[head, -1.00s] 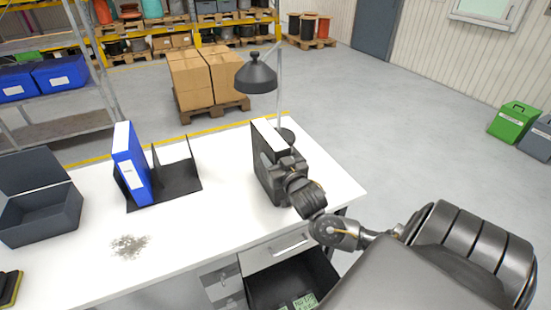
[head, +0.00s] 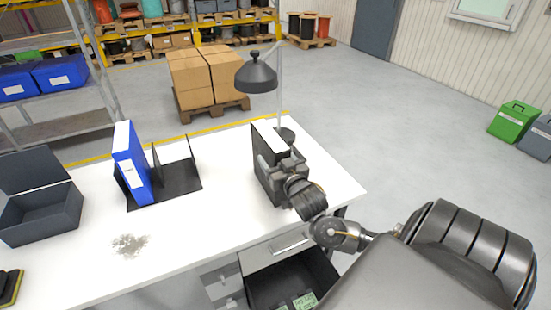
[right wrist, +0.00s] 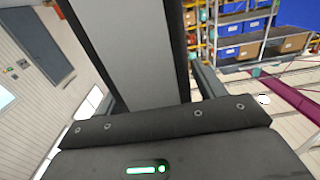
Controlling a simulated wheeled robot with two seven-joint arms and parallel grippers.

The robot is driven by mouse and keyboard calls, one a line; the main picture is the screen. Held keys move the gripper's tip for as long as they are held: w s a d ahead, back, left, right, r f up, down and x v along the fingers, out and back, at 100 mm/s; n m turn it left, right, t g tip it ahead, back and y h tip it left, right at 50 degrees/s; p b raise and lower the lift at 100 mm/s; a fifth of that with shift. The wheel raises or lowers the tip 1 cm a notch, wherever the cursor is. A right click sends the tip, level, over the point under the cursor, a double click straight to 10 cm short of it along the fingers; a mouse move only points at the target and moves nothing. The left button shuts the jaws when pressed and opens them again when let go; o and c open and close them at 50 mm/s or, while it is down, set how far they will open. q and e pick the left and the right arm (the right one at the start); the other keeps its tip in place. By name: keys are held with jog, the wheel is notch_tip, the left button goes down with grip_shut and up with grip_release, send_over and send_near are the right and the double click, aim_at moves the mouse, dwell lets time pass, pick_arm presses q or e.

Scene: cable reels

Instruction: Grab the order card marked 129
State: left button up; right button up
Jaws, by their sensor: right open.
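No number 129 is readable in any view. Green cards (head: 305,301) with unreadable print lie in the open drawer (head: 262,290) under the desk, partly cut off by the frame edge. My right gripper (head: 268,166) is at the black binder (head: 264,142) standing upright on the desk. In the right wrist view its open fingers (right wrist: 160,85) lie on either side of the binder's pale spine (right wrist: 125,50). I cannot tell whether they touch it. My left gripper is not in view.
A blue binder (head: 130,160) stands in a black holder (head: 183,180) on the white desk (head: 205,235). An open dark box (head: 45,215) is at the left. A black lamp (head: 256,78) stands behind the black binder.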

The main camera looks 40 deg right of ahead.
jog(key=v, duration=1.1)
jog(key=shift+s+b, duration=0.3)
jog(key=shift+b, duration=0.15)
jog(key=shift+s, duration=0.1)
jog(key=shift+c, duration=0.3)
